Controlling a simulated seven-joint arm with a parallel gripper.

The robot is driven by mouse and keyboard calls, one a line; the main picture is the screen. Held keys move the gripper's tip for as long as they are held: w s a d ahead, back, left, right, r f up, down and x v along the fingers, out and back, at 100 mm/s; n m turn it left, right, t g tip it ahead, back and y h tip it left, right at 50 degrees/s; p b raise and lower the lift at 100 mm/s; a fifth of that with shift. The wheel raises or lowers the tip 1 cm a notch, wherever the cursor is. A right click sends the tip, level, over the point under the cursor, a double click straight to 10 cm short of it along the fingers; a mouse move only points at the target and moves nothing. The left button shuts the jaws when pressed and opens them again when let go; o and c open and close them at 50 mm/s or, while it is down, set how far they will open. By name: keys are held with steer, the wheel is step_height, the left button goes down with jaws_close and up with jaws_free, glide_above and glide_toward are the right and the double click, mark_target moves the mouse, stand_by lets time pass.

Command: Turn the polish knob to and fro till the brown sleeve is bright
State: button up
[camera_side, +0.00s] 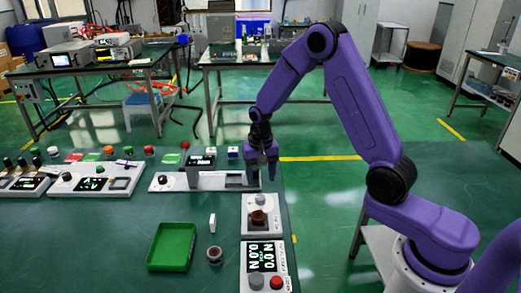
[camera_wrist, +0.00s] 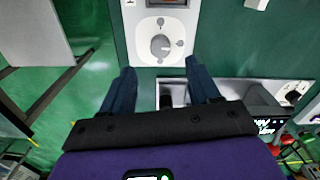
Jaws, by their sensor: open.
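The polish knob (camera_side: 261,199) is a round grey knob on a white box. In the wrist view the knob (camera_wrist: 160,46) is seen from above, with small marks around it. The brown sleeve (camera_side: 258,217) sits on the same box, on the near side of the knob, and looks dull brown. Only a reddish-brown edge of it (camera_wrist: 168,2) shows at the top of the wrist view. My gripper (camera_side: 262,173) is above the far end of the box, apart from the knob. In the wrist view my gripper (camera_wrist: 160,75) is open and empty, its fingers short of the knob.
A display box (camera_side: 264,256) with a grey knob and a red button stands nearer the camera.

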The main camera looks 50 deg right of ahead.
step_height(320, 180, up, 9)
glide_above(260, 197)
steer(key=shift+s+a+r, duration=0.1)
steer(key=shift+s+r, duration=0.05)
step_height(260, 197, down, 18)
steer(key=shift+r, duration=0.2)
stand_by(0.9)
steer(key=c, duration=1)
